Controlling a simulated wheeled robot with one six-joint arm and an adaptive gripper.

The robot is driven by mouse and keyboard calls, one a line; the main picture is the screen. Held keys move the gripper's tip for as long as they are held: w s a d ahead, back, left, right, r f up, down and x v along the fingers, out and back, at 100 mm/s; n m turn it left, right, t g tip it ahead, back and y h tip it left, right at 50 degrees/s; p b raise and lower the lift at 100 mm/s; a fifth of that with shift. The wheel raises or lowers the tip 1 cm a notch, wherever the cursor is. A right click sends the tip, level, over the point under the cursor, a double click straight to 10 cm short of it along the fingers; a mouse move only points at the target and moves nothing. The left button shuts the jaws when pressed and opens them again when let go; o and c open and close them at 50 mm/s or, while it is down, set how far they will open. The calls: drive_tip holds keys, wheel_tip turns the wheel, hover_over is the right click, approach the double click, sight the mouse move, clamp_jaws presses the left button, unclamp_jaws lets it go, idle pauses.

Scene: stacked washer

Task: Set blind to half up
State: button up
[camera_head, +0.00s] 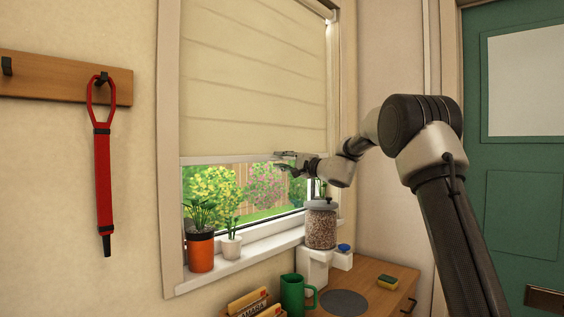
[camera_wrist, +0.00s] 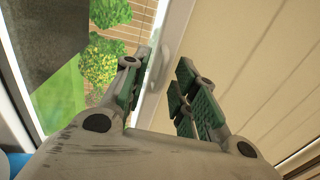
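The cream roller blind (camera_head: 252,75) hangs over the upper part of the window, its white bottom bar (camera_head: 225,159) a little above the plants. Garden shows through the uncovered glass below. My gripper (camera_head: 284,161) is at the right part of the bottom bar. In the wrist view, the blind (camera_wrist: 255,70) fills the right side and a small pale pull tab (camera_wrist: 158,68) shows on its bar. My gripper (camera_wrist: 165,80) has its green-padded fingers spread, one on each side of the bar and tab. A gap shows between the pads; contact cannot be told.
On the sill stand an orange-potted plant (camera_head: 200,250), a white-potted plant (camera_head: 232,246) and, by my wrist, a jar (camera_head: 321,226). A red strap (camera_head: 103,180) hangs left.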

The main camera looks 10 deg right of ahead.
drive_tip(key=shift+w+a+r, duration=0.1)
drive_tip(key=shift+w+a, duration=0.05)
drive_tip(key=shift+w, duration=0.05)
clamp_jaws()
